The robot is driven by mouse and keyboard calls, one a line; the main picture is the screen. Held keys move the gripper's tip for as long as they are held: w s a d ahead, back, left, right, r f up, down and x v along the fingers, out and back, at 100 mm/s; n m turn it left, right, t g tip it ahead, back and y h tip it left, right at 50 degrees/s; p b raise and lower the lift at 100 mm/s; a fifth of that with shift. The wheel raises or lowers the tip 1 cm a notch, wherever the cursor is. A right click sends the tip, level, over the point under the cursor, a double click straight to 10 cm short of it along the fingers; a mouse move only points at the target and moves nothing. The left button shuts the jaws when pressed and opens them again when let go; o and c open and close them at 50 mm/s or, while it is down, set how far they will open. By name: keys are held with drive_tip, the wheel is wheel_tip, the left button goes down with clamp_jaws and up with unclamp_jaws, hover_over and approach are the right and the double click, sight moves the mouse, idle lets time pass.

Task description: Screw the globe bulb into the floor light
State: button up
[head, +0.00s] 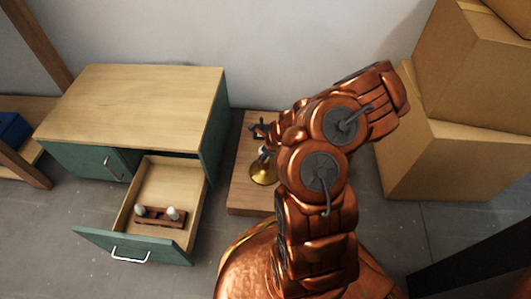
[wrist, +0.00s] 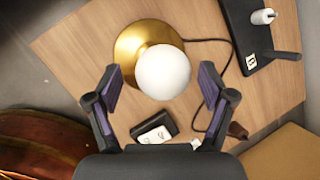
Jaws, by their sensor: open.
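The white globe bulb (wrist: 163,72) shows in the wrist view above the round brass base of the floor light (wrist: 135,45). From above, I cannot tell how far it sits in the socket. In the head view the brass base (head: 263,174) stands on a low wooden board, its upper part mostly hidden behind my arm. My gripper (wrist: 160,70) is open, with one dark finger on each side of the globe. Small gaps show between the fingers and the glass. In the head view my gripper (head: 260,133) is partly hidden by my arm.
The wooden board (wrist: 80,55) also carries a black device (wrist: 245,35), a small black-and-white box (wrist: 155,128) and a dark cable. At left, a green cabinet (head: 140,95) has an open drawer (head: 160,180) with a rack (head: 160,218) holding two small bulbs. Cardboard boxes (head: 450,160) stand right.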

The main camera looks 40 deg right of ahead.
drive_tip(key=v, duration=1.1)
drive_tip(key=shift+r, duration=0.1)
